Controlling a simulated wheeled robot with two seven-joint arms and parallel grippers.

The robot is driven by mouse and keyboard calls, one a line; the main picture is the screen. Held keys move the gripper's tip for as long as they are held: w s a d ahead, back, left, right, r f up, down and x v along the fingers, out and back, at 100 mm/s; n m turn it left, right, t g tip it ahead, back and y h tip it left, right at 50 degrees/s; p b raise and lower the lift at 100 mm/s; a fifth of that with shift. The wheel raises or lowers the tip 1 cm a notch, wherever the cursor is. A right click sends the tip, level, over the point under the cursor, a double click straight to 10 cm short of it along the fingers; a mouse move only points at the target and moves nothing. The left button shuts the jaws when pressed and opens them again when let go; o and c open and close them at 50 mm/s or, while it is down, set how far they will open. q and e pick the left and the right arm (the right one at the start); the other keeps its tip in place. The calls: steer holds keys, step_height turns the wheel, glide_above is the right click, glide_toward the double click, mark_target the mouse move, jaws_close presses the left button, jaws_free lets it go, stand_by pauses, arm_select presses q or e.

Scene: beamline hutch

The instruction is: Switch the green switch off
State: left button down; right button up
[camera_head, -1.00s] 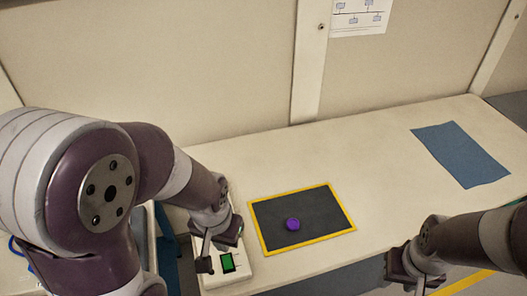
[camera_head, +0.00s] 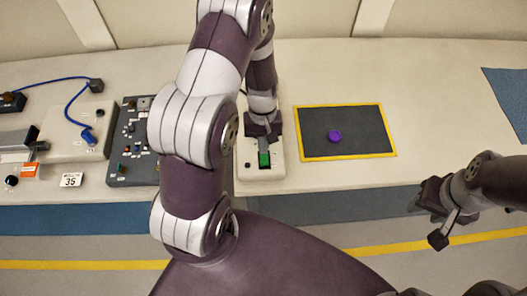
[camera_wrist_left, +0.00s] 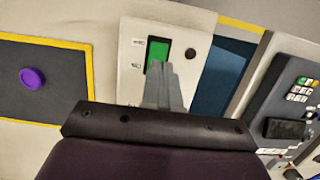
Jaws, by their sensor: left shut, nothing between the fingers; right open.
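The green switch (camera_head: 264,159) sits on a pale box (camera_head: 247,174) on the bench. It is lit or bright green, and the wrist view also shows it (camera_wrist_left: 157,49) beside small labels and a black round knob (camera_wrist_left: 190,54). My left gripper (camera_head: 264,143) is shut and empty, pointing down at the switch's far edge. In the left wrist view its shut fingers (camera_wrist_left: 163,72) overlap the lower part of the switch; I cannot tell whether they touch it. My right gripper (camera_head: 426,222) is open and empty, off the bench's front edge at right.
A purple disc (camera_head: 335,136) lies on a dark mat (camera_head: 370,117) with a yellow border, right of the box. A dark control panel (camera_head: 125,165) stands left of it, partly behind my left arm. A blue cable (camera_head: 70,105) and a blue sheet (camera_head: 508,95) lie farther out.

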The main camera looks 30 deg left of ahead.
mark_target(264, 162)
arm_select(q)
steer(key=x, duration=0.3)
steer(key=shift+s+d+f, duration=0.15)
steer(key=shift+s+f, duration=0.05)
steer(key=shift+f, duration=0.35)
arm_select(e)
steer(key=shift+s+r, duration=0.1)
steer(key=shift+r, duration=0.2)
